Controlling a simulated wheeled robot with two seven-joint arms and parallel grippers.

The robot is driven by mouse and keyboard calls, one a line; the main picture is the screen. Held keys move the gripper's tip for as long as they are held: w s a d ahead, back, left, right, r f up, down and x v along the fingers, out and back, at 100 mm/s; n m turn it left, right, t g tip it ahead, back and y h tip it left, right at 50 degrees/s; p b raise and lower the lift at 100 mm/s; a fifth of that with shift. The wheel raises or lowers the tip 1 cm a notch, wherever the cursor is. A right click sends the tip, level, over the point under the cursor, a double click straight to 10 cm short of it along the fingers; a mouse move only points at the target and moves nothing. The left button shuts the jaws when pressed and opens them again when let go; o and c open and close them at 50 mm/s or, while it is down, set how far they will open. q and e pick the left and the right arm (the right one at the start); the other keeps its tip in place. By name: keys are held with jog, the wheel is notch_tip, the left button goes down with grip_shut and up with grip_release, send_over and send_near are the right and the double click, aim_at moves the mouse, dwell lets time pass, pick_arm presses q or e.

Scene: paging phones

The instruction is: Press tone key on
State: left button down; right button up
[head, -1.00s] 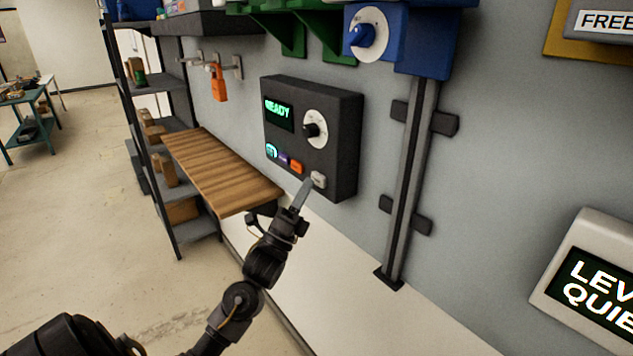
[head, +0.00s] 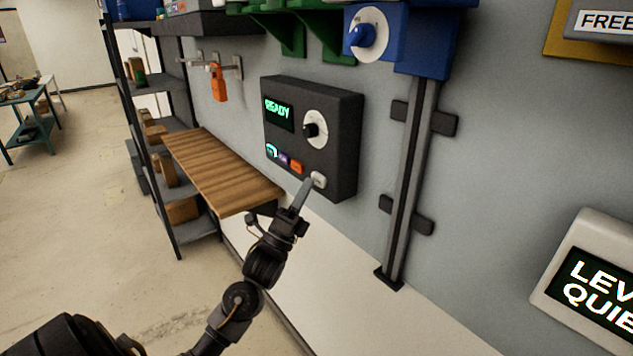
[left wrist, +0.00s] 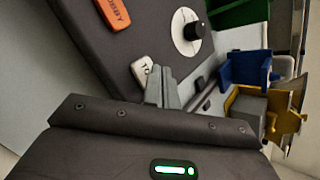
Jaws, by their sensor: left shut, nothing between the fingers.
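A dark wall panel (head: 340,145) carries a display (head: 279,114) that reads READY and a round white dial with a black knob (head: 313,130). Along its lower edge is a row of small keys, with an orange key (head: 296,167) and a white key (head: 319,179) at the right end. In the left wrist view the white key (left wrist: 141,71) shows letters starting "TO", partly covered by my fingers. My left gripper (head: 307,183) is shut and empty, its tips at the white key. I cannot tell whether they touch it. My right gripper is not in view.
A wooden shelf (head: 220,175) juts from the wall left of the panel. A vertical grey rail (head: 408,180) with a blue box (head: 425,45) above stands to its right. A lit sign (head: 595,285) hangs at lower right. The wall below the panel is clear.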

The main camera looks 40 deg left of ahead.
pick_arm(q)
jog(key=shift+w, duration=0.15)
dwell(0.3)
jog(key=shift+w+d, duration=0.15)
jog(key=shift+w, duration=0.15)
jog(key=shift+s, duration=0.5)
jog(key=s+a, duration=0.2)
jog(key=s, duration=0.3)
jog(key=shift+s+p, duration=0.35)
dwell(0.6)
